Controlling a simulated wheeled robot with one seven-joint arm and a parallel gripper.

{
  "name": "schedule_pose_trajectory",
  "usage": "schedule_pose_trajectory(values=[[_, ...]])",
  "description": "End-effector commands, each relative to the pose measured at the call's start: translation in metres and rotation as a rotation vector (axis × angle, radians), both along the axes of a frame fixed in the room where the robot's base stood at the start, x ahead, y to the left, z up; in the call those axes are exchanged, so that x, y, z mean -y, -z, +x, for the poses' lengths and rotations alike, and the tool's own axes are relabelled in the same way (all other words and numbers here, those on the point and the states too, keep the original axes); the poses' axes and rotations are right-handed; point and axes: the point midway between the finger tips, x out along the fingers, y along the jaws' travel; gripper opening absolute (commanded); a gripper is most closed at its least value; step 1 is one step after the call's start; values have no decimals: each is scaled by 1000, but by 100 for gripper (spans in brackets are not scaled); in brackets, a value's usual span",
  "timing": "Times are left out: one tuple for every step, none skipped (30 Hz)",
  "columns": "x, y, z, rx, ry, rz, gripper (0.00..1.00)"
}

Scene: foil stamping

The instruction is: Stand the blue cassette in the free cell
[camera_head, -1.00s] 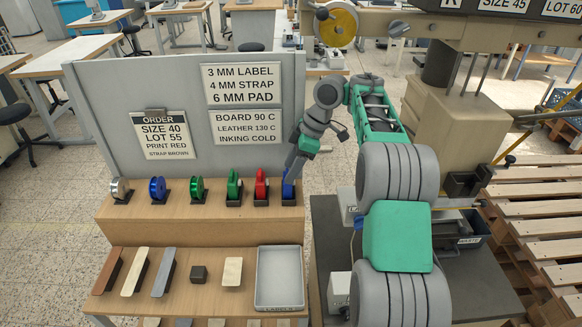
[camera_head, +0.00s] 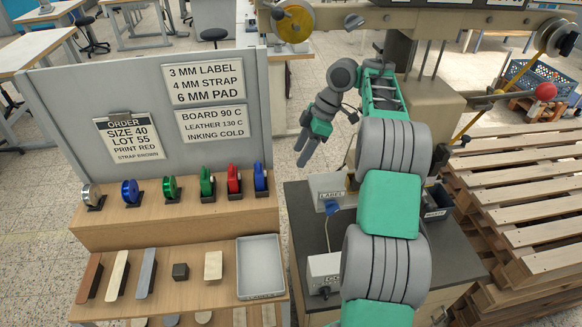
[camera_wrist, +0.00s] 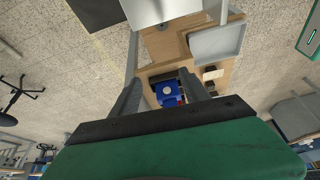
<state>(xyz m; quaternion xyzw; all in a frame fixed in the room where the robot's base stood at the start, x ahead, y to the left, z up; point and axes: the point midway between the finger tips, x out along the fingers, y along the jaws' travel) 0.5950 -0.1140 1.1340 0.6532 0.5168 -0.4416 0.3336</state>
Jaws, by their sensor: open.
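The blue cassette (camera_head: 260,178) stands upright in the dark cell at the right end of the rack row, next to the red cassette (camera_head: 233,179). My gripper (camera_head: 302,160) is open and empty, to the right of the blue cassette and apart from it. In the wrist view the blue cassette (camera_wrist: 167,92) shows beyond and between the two open fingers, with a pale round spot on its face. The cell's base is mostly hidden under the cassette.
A grey tray (camera_head: 260,240) lies below right. Pallets (camera_head: 530,200) are stacked at right.

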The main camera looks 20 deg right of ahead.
Motion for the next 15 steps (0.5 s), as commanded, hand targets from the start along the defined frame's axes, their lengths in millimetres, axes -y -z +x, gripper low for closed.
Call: schedule_pose_trajectory(values=[[-15, -12, -3, -10, 39, 3, 54], [-27, -19, -7, -22, 77, 6, 54], [-44, -27, -14, -42, 140, 12, 54], [-57, -33, -21, -60, 193, 15, 54], [-70, -38, -29, -79, 250, 16, 54], [-87, -42, -43, -103, 328, 18, 54], [-98, -43, -55, -121, 387, 16, 54], [-108, -44, -67, -138, 445, 14, 54], [-120, -43, -85, -156, 523, 6, 54], [-127, -43, -98, -163, 580, 1, 54], [-133, -43, -111, -167, 638, -6, 54], [-138, -45, -126, -159, 716, -14, 54], [-140, -46, -136, -146, 772, -19, 54], [-142, -48, -146, -132, 830, -22, 54], [-142, -51, -159, -106, 904, -23, 54]])
